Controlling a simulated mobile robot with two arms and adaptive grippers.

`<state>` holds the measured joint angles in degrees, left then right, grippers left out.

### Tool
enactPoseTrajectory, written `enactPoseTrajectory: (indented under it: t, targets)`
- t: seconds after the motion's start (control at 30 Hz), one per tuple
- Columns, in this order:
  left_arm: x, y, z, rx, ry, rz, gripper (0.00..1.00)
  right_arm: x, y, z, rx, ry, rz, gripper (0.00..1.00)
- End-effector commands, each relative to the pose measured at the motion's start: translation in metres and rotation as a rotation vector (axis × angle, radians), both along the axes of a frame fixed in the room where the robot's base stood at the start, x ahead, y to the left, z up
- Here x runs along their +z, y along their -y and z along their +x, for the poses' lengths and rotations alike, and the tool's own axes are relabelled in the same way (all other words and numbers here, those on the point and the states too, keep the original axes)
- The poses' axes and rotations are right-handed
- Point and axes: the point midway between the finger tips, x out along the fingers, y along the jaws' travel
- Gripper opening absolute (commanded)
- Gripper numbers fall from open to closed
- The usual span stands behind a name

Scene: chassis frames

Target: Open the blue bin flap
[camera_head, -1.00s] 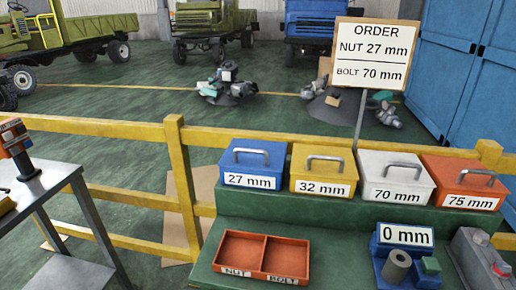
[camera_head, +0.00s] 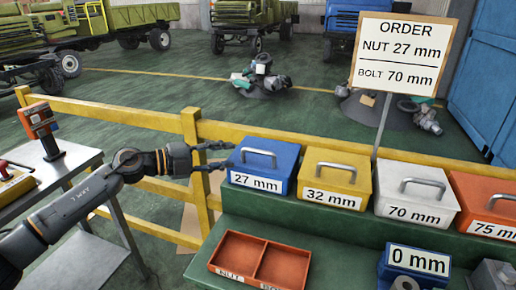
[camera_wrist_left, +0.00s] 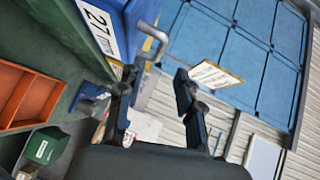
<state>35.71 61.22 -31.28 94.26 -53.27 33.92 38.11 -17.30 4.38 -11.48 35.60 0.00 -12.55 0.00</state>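The blue bin (camera_head: 278,180) stands at the left end of the row on the green stand, labelled 27 mm. Its blue flap (camera_head: 270,147) is down, with a grey bar handle (camera_head: 259,155) on top. My left gripper (camera_head: 231,155) is open and empty just left of the bin, its two fingers pointing right toward the flap and handle. In the left wrist view, the fingers (camera_wrist_left: 153,82) are spread apart. The blue bin (camera_wrist_left: 133,18) and its handle (camera_wrist_left: 152,36) show at the upper left, beyond the fingertips. My right gripper is not in view.
A yellow bin (camera_head: 333,179), a white bin (camera_head: 416,193) and an orange bin (camera_head: 487,195) continue the row to the right. A red two-part tray (camera_head: 244,250) lies on the lower step. A yellow rail (camera_head: 198,150) runs behind my arm. An order sign (camera_head: 402,54) stands behind the bins.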

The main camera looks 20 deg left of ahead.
Motion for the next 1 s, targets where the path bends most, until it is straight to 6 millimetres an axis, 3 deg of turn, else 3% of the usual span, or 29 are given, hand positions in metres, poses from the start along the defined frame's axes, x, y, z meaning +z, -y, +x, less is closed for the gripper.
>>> enactPoseTrajectory:
  t: [0.2, 0.4, 0.87, 0.9, 1.0]
  targets:
    - [-0.003, 0.037, 0.033, -0.002, 0.002, -0.004, 0.36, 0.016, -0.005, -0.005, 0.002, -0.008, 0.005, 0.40]
    - [-0.010, 0.060, 0.054, 0.000, 0.000, -0.003, 0.36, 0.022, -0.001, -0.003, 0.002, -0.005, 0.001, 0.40]
    - [-0.014, 0.071, 0.064, 0.001, -0.001, 0.000, 0.36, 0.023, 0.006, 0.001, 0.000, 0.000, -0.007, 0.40]
    - [-0.014, 0.071, 0.064, 0.001, -0.001, 0.000, 0.34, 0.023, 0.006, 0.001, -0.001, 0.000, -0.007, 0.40]
    - [-0.014, 0.071, 0.064, 0.000, -0.001, -0.001, 0.13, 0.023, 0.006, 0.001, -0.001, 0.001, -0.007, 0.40]
